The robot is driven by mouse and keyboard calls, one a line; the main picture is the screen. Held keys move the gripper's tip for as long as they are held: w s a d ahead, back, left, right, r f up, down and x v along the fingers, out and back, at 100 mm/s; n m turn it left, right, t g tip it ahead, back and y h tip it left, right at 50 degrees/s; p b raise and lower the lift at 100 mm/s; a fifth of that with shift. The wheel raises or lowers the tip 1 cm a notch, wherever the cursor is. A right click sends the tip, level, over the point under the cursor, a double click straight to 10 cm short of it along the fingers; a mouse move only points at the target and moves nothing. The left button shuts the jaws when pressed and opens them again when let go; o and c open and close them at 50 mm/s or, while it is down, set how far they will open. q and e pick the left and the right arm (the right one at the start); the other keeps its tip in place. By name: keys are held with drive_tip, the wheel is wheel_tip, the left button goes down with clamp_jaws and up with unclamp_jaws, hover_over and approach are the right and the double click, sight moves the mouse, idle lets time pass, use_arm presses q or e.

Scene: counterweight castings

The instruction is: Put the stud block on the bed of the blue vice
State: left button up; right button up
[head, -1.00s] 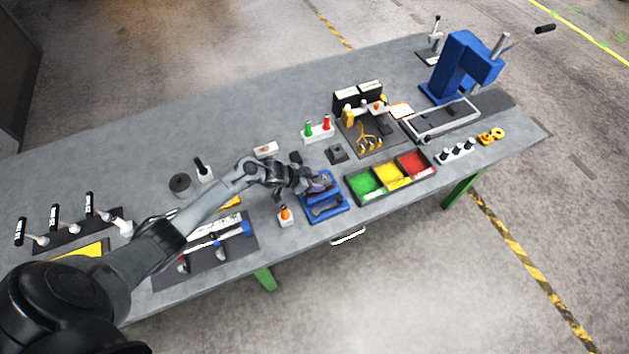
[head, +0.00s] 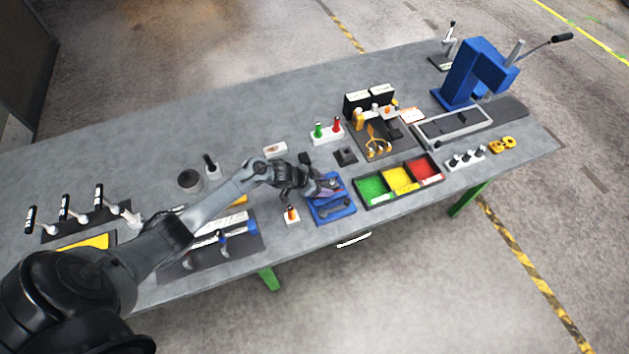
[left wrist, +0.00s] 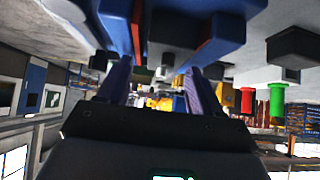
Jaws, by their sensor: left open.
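The blue vice (head: 321,217) stands near the front edge of the bench, left of the coloured bins. In the left wrist view its blue jaws (left wrist: 228,27) show red strips on their inner faces. A dark piece with a small grey part (left wrist: 167,62) shows between the jaws; it may be the stud block, but I cannot tell for sure. My left gripper (head: 328,184) is at the back part of the vice. In the left wrist view its two purple-blue fingers (left wrist: 158,88) are apart, with the dark piece beyond the gap. My right gripper is out of view.
A three-bin tray (head: 357,203) stands right of the vice. A small white stand with an orange top (head: 292,217) is close on its left. A dark square block (head: 345,156) and a red-and-green holder (head: 327,135) are behind. The bench's back left is clear.

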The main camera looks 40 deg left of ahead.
use_arm(q)
drive_tip(key=shift+a+r+p, duration=0.2)
drive_tip(key=shift+r+p, duration=0.1)
drive_tip(key=shift+r, duration=0.25)
drive_tip(key=shift+s+a+r, duration=0.2)
drive_tip(key=shift+r, duration=0.05)
drive_tip(key=v, duration=1)
drive_tip(key=s+d+y, duration=0.3)
drive_tip(key=s+d, duration=0.5)
drive_tip(key=d, duration=0.3)
drive_tip(key=s+d+r+n+g, duration=0.1)
drive_tip(key=s+d+r+g, duration=0.1)
drive_tip(key=s, duration=0.5)
drive_tip(key=s+d+r+n+g, duration=0.2)
drive_tip(key=s+d+r, duration=0.2)
drive_tip(key=s, duration=0.3)
drive_tip(key=shift+s+d+r+y, duration=0.3)
drive_tip(key=shift+s+r+y, duration=0.05)
drive_tip(key=shift+r+y, duration=0.05)
drive_tip(key=shift+p, duration=0.3)
wheel_tip(320, 180, up, 6)
drive_tip(key=p, duration=0.6)
